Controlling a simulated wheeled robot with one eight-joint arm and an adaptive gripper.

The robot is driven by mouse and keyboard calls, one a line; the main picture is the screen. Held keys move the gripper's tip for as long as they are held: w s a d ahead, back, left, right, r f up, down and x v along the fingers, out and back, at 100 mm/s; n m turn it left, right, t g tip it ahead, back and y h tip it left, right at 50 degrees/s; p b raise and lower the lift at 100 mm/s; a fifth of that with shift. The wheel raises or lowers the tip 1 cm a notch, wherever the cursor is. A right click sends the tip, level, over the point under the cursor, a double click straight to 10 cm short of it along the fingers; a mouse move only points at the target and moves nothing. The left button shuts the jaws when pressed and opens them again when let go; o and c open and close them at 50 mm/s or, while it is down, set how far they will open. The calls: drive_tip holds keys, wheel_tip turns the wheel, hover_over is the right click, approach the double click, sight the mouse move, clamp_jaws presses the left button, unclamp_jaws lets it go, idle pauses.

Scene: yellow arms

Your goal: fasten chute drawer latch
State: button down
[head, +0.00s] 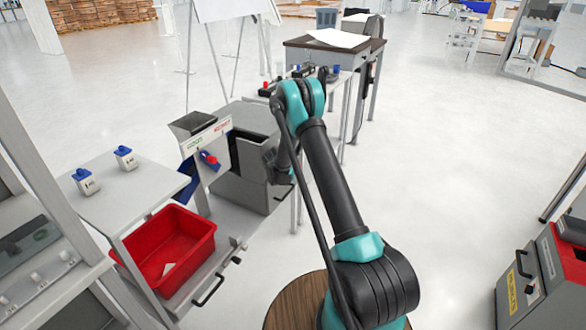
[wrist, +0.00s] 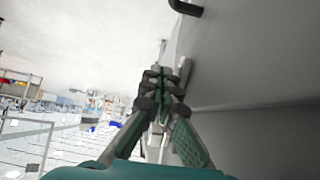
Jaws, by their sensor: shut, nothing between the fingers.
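The chute unit (head: 200,125) stands left of centre in the head view, with a hopper on top and a red and blue knob (head: 209,158) on its front. A grey box (head: 240,190) stands beside it. A pulled-out tray with a black handle (head: 208,290) is below. I cannot make out the latch for certain. My gripper (wrist: 163,75) is shut and empty in the wrist view, beside a pale grey panel (wrist: 255,65); I cannot tell whether it touches. A black bracket or handle (wrist: 187,8) shows above the fingertips. In the head view my arm largely hides the gripper.
A red bin (head: 170,245) sits in the pulled-out tray. Two blue-capped white containers (head: 125,158) stand on the grey bench at left. A desk with paper (head: 338,38) is behind my arm. A red and grey case (head: 540,285) is at right. Floor between is clear.

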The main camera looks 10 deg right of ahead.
drive_tip(key=shift+x, duration=1.25)
drive_tip(key=shift+s, duration=0.1)
idle(0.5)
